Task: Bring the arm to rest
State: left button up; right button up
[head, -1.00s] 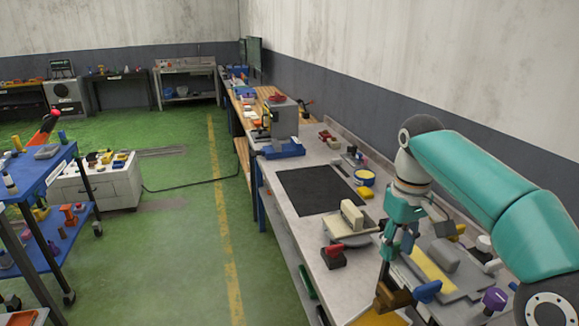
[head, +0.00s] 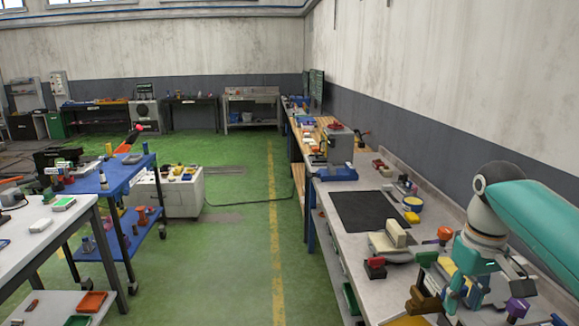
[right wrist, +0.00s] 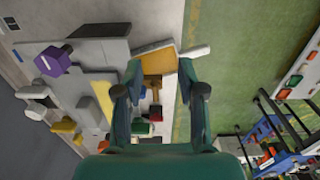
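My right arm (head: 545,215) is teal and comes in from the right edge of the head view. Its gripper (head: 458,298) points down over the near part of the grey workbench (head: 340,240). In the right wrist view the two fingers of the right gripper (right wrist: 160,78) stand apart with nothing held between them. My left gripper is in neither current view.
Near my right gripper stand a cream block (head: 396,233), a red-topped block (head: 375,264), an orange knob (head: 445,233) and a purple knob (head: 517,307). A black mat (head: 363,212) lies farther back. A blue cart (head: 120,175) stands left; green floor (head: 235,250) lies clear between.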

jog(key=a+f+y, duration=0.1)
jog(key=a+f, duration=0.3)
jog(key=f, duration=0.6)
jog(key=a+f+y, duration=0.1)
jog(key=a+f, duration=0.2)
jog(key=f, duration=0.6)
jog(key=a+f+y, duration=0.1)
jog(key=a+f, duration=0.3)
jog(key=f, duration=0.6)
jog(key=s+a+f+m, duration=0.1)
jog(key=s+a+f, duration=0.1)
jog(key=s+f, duration=0.3)
jog(key=s+a+f+m, duration=0.1)
jog(key=s+a+f, duration=0.2)
jog(key=s+f, duration=0.2)
jog(key=s+a+f+m+y, duration=0.1)
jog(key=s+f, duration=0.4)
jog(key=s, duration=0.5)
jog(key=shift+s+a+f+t, duration=0.2)
jog(key=shift+a+f+t, duration=0.1)
jog(key=shift+a, duration=0.6)
jog(key=shift+a, duration=0.15)
